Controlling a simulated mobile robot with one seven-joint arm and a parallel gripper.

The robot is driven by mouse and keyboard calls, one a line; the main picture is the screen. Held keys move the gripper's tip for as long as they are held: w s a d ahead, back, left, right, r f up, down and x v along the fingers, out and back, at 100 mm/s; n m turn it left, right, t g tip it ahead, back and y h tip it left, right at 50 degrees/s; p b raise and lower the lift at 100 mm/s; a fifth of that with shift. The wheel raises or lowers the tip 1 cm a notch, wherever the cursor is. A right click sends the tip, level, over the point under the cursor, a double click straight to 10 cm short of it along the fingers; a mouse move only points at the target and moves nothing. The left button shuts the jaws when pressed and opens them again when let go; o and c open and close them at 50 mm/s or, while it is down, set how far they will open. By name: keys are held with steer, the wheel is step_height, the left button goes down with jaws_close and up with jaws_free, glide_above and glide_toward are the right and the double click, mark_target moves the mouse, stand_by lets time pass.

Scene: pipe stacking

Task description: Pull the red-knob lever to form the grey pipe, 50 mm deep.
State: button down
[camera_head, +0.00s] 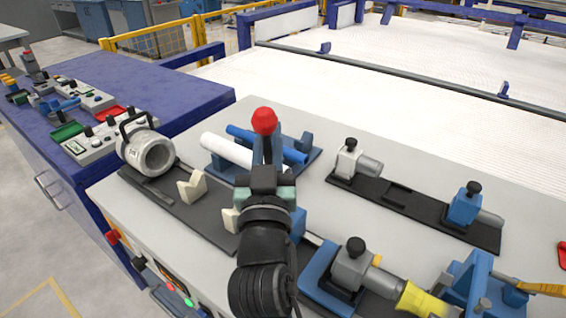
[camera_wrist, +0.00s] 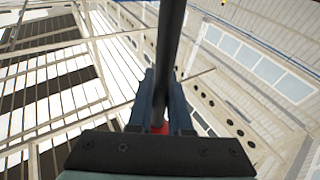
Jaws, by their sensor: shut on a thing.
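The red knob (camera_head: 264,121) shows in the head view just beyond my gripper (camera_head: 266,152). In the wrist view, the dark lever rod (camera_wrist: 171,45) runs down from the top edge to between my two blue fingers (camera_wrist: 162,100). A small red patch, part of the knob (camera_wrist: 160,128), shows between them. My gripper is shut on the lever. The lever's base is hidden behind my arm in the head view. A grey cylinder (camera_head: 372,275) sits at a grey block with a black knob, near a yellow part (camera_head: 424,298); I cannot tell whether it is the grey pipe.
A white pipe (camera_head: 226,149) and a blue pipe (camera_head: 240,132) lie on a blue rack beyond my gripper. A large grey ring-shaped body with a handle (camera_head: 150,152) stands at left. Two clamp blocks stand on a dark rail (camera_head: 410,205) at right. Pale table surface shows between fixtures.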

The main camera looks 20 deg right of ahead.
steer(key=s+a+f+n+t+y+b, duration=0.3)
steer(key=s+a+n+t+b, duration=0.3)
steer(key=b, duration=0.9)
steer(key=shift+s+a+f+n+y+b, duration=0.2)
steer(key=shift+s+a+n+y+b, duration=0.3)
steer(key=shift+a, duration=1.1)
steer(key=c, duration=0.9)
jaws_free()
steer(key=shift+s, duration=0.1)
steer(key=shift+o, duration=0.3)
steer(key=shift+r, duration=0.1)
